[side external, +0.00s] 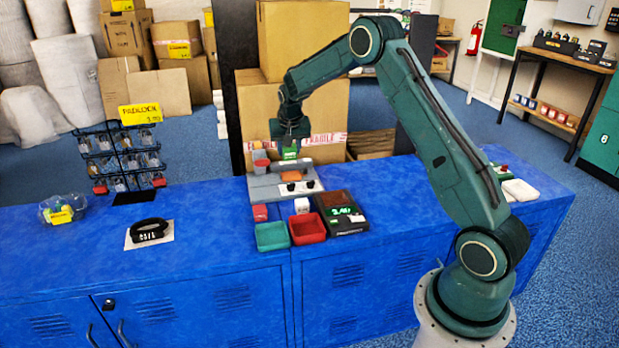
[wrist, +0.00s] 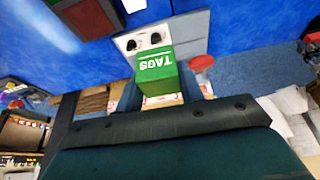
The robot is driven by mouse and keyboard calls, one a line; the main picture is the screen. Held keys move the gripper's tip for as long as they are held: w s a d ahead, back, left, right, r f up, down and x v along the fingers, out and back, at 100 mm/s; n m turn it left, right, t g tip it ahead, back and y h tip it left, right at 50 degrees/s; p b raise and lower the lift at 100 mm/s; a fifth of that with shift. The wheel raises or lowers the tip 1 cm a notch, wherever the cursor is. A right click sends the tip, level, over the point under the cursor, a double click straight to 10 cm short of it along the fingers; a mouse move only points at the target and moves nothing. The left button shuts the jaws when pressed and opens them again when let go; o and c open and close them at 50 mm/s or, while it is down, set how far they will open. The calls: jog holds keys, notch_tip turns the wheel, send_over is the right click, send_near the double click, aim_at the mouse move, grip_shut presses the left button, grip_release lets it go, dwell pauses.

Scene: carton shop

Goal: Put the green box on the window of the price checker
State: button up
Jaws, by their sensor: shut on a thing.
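The green box (side external: 289,152) is held in my gripper (side external: 290,140), above the back of a grey machine on the blue counter. In the wrist view the green box (wrist: 157,68) shows the word TAGS, and my gripper (wrist: 160,88) is shut around it. The price checker (side external: 341,213) is a black device with a lit green display and a dark reddish window (side external: 335,198). It stands on the counter to the right of and nearer than the grey machine. Its window is bare. A black device, probably the price checker (wrist: 88,17), shows at the top left of the wrist view.
The grey machine (side external: 262,193) has knobs and an orange part. A green tray (side external: 272,237), a red tray (side external: 308,229), and small red and white blocks stand before it. A padlock rack (side external: 118,160) stands left.

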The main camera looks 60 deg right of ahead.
jog(key=s+d+r, duration=0.3)
jog(key=s+d, duration=0.7)
jog(key=d, duration=0.1)
jog(key=shift+n, duration=0.3)
jog(key=f, duration=1.6)
jog(key=shift+s+a, duration=0.1)
jog(key=shift+s, duration=0.1)
jog(key=shift+f, duration=0.15)
jog(key=shift+f, duration=2)
jog(key=shift+f, duration=0.1)
jog(key=o, duration=1)
